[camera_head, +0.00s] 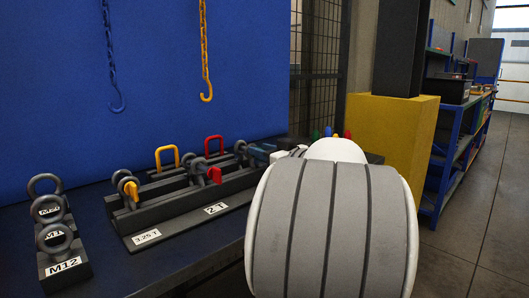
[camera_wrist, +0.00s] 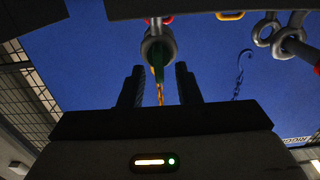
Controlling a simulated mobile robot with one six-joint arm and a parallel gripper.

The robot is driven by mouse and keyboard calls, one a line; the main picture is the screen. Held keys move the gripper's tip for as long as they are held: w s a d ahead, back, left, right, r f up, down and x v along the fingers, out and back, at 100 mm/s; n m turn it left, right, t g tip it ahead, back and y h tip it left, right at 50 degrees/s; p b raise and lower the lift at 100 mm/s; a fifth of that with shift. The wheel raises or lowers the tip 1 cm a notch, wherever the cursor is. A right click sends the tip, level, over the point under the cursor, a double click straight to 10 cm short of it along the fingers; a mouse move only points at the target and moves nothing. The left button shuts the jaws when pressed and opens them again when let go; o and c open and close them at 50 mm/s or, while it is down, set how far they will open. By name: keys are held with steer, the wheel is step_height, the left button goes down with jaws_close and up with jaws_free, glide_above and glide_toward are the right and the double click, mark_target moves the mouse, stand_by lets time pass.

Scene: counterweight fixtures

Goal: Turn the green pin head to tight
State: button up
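In the wrist view the green pin head (camera_wrist: 157,62) shows below a grey metal ring (camera_wrist: 158,45), lined up between the two dark fingers of my gripper (camera_wrist: 160,75). The fingers stand apart, with a visible gap on each side of the green piece. How deep it sits between the fingertips I cannot tell. In the head view my arm covers the right end of the rack (camera_head: 175,222), and the green pin head cannot be made out there.
Yellow (camera_head: 167,158) and red (camera_head: 214,146) shackles stand on the rack. Eye bolts (camera_head: 57,240) stand at the left. Hooks on a blue chain (camera_head: 116,106) and a yellow chain (camera_head: 206,95) hang before the blue panel. A yellow block (camera_head: 405,140) stands at right.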

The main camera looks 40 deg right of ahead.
steer(key=shift+c, duration=0.4)
jaws_close()
